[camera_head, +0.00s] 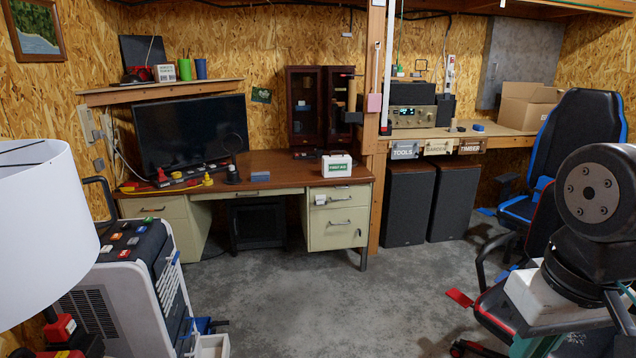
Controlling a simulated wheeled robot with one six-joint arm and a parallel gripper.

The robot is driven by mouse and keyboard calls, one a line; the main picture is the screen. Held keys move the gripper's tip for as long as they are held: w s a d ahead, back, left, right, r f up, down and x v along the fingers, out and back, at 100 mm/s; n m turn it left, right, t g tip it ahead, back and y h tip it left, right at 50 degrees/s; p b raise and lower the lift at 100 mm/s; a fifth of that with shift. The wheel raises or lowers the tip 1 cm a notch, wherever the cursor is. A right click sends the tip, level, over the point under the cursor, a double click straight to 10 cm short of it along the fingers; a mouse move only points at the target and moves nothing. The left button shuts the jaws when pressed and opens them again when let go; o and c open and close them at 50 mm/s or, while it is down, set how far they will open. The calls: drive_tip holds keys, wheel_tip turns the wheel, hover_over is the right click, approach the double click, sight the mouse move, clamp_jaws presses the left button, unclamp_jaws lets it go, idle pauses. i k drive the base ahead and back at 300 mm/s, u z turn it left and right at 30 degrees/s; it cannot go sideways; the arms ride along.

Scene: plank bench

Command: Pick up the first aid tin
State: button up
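The first aid tin (337,166) appears to be the small white box with a green label and a dark handle on top. It stands upright near the front right of the brown desk top (285,166), above the drawers. Its front faces me and nothing covers it. My gripper is not in view. A dark, round arm joint shows at the right edge, far from the tin.
The cream desk drawers (339,215) are below the tin. A blue block (260,176) lies left of it. A white lamp shade (45,225), a grey-white cabinet (125,290) and a black-blue chair (575,140) flank the clear concrete floor (300,300).

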sight(337, 166)
drive_tip(key=u, duration=0.05)
drive_tip(key=i, duration=1.65)
drive_tip(key=u, duration=0.35)
drive_tip(key=i, duration=2.35)
drive_tip(key=u, duration=0.25)
